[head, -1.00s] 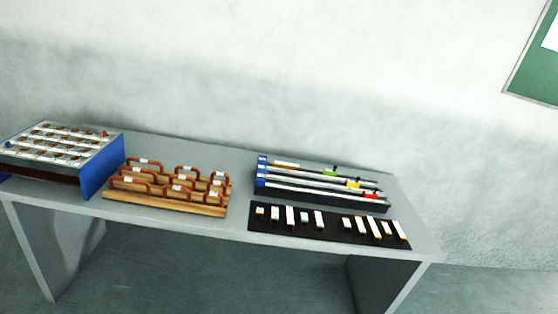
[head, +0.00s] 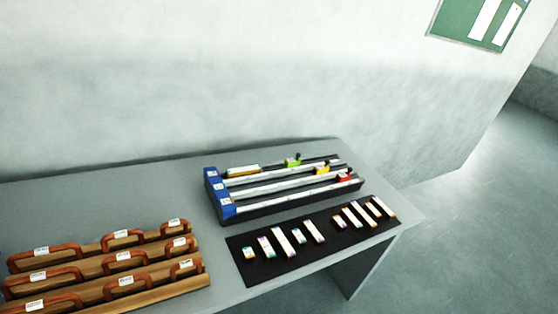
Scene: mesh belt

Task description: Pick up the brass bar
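Several small bars with white labels lie in a row on a black mat (head: 262,279) at the front right of the grey table. Among them are a short bar (head: 249,253) at the left end and a longer bar (head: 282,241) beside it. Their metal is mostly hidden by the labels, so I cannot tell which is brass. A yellowish, brass-looking bar (head: 244,171) with a pale label lies in the back channel of a rail rack (head: 228,207) behind the mat. My gripper is not in view.
The rack has blue end blocks and green (head: 292,162), yellow (head: 321,170) and red (head: 344,177) sliders. Wooden racks with brown handles (head: 124,257) stand at the table's front left. The grey table (head: 100,205) is bare behind them. Open floor lies right.

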